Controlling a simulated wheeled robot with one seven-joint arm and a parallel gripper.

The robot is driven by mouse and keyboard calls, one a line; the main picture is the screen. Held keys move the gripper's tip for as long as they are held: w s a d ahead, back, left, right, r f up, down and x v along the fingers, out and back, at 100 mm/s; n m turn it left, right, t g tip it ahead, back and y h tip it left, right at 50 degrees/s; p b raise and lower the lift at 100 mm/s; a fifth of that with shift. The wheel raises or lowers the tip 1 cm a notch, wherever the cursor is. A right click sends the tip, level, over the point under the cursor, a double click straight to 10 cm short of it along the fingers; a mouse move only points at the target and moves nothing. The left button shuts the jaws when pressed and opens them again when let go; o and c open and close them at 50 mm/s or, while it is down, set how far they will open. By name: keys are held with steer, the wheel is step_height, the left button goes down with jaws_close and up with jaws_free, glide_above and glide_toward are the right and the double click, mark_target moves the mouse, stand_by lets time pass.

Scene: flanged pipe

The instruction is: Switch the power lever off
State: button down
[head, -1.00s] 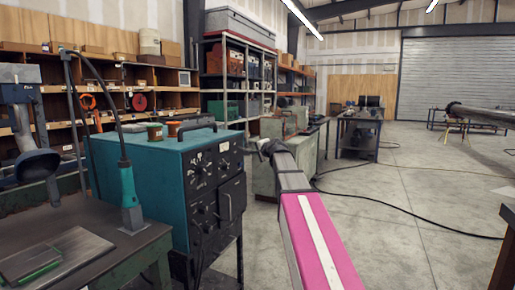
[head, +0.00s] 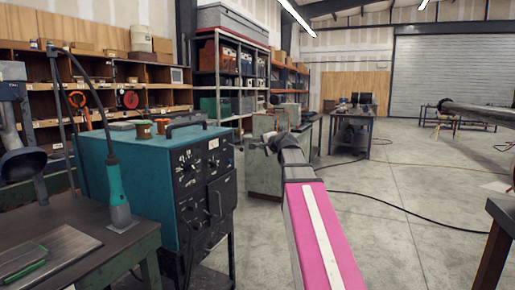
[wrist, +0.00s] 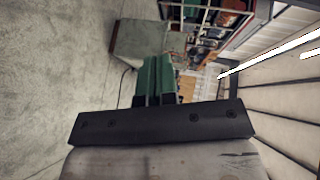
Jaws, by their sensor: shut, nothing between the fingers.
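The teal power unit (head: 135,177) stands at left centre in the head view, with a black front panel (head: 188,168) carrying knobs and dials. A slim upright handle (head: 219,203) shows on the lower right of the panel; I cannot tell whether it is the power lever or how it is set. My gripper (head: 245,144) is to the right of the panel's upper edge, apparently clear of it. In the wrist view my gripper (wrist: 155,72) shows its green fingers shut together with nothing between them. The power unit is not recognisable in the wrist view.
A dark workbench (head: 95,240) with a teal-handled tool (head: 118,196) stands at left. A grey-green cabinet (head: 265,170) stands behind my arm. A black cable (head: 400,208) lies on the floor, which is mostly open at right. A dark table edge (head: 500,215) is at far right.

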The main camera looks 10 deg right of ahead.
steer(key=shift+v, duration=1.3)
